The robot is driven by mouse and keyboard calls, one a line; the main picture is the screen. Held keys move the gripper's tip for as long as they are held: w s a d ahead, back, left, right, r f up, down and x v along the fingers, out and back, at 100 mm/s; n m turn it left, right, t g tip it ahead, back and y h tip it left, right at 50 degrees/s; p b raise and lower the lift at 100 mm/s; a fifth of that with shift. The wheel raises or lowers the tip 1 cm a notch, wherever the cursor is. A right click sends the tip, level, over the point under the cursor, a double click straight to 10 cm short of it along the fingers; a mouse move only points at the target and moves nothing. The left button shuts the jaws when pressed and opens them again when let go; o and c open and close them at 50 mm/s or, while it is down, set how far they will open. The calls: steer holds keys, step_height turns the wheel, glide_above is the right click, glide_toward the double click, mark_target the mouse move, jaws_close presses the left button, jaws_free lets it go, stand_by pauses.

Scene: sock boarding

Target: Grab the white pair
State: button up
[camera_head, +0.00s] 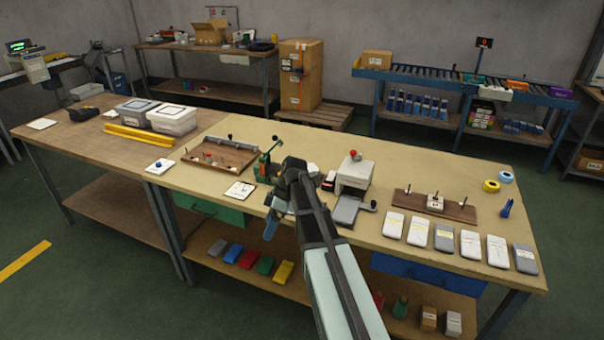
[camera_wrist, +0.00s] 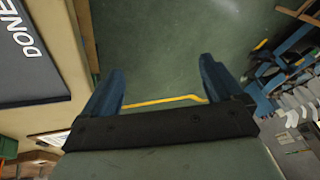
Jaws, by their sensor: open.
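Several flat packets lie in a row along the front right of the table in the head view. White ones include the leftmost packet (camera_head: 393,225), the one beside it (camera_head: 418,231) and two further right (camera_head: 470,243) (camera_head: 497,251); a grey packet (camera_head: 444,237) lies among them and another grey one (camera_head: 525,258) ends the row. I cannot tell which of these is the white pair. My gripper (camera_head: 271,226) is left of the row, near the table's front edge. In the wrist view its blue fingers (camera_wrist: 160,70) are spread, with only floor between them.
A brown board with pegs (camera_head: 460,210) lies behind the packets. A wooden tray (camera_head: 218,157) is at left. A dark panel reading "DONE" (camera_wrist: 28,55) shows in the wrist view.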

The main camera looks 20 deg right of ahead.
steer(key=w+d+r+n+h, duration=0.2)
steer(key=w+d+r+h, duration=0.1)
steer(key=w+d+r, duration=0.65)
steer(key=w+d+r+n+h, duration=0.2)
steer(key=w+d+r, duration=0.4)
steer(key=w+d, duration=0.65)
steer(key=shift+n+t, duration=0.3)
steer(key=shift+t, duration=0.1)
steer(key=f, duration=0.3)
steer(key=w+a+f, duration=0.1)
steer(key=f, duration=0.2)
steer(key=w+a+f, duration=0.1)
steer(key=f, duration=0.2)
steer(key=shift+w+a, duration=0.15)
steer(key=shift+w, duration=0.05)
steer(key=shift+s+d+f, duration=0.1)
steer(key=shift+f, duration=1.25)
steer(key=shift+d+f, duration=0.1)
steer(key=shift+f, duration=1.2)
